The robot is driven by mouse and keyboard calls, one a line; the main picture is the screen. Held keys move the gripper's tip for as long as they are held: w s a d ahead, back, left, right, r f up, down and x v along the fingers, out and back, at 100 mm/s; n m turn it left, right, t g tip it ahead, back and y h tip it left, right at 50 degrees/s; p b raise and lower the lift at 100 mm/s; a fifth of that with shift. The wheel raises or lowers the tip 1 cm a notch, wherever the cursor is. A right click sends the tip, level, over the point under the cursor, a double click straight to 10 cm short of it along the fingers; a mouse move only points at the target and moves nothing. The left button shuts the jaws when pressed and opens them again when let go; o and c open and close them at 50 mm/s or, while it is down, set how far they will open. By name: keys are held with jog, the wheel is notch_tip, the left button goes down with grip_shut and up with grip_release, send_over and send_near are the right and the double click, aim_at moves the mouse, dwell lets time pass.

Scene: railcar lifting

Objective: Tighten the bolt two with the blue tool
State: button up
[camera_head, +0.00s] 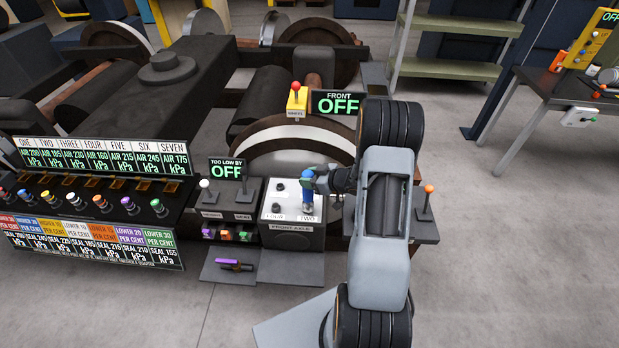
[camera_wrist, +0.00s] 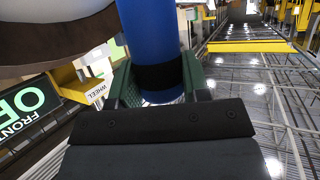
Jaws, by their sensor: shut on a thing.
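The blue tool (camera_head: 308,190) stands upright over the bolt position marked TWO on the white FRONT AXLE box (camera_head: 294,237). My gripper (camera_head: 312,180) is shut on the blue tool near its upper part. In the wrist view the blue tool (camera_wrist: 152,45) runs between the green fingers of my gripper (camera_wrist: 160,85), with a black band around it. Bolt two itself is hidden under the tool. Bolt four's dark head (camera_head: 277,210) shows to the left on the same box.
A purple-handled tool (camera_head: 235,265) lies on the low grey tray in front. A white-knobbed lever (camera_head: 205,190) stands left of the box, an orange-knobbed lever (camera_head: 428,195) to the right. A yellow WHEEL lever (camera_head: 296,100) and the FRONT OFF sign (camera_head: 336,103) stand behind.

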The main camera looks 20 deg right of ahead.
jog(key=shift+f+b, duration=0.8)
jog(key=shift+f, duration=0.45)
dwell(2.3)
jog(key=shift+r, duration=0.15)
jog(key=shift+r+p, duration=3.05)
jog(key=shift+r, duration=0.45)
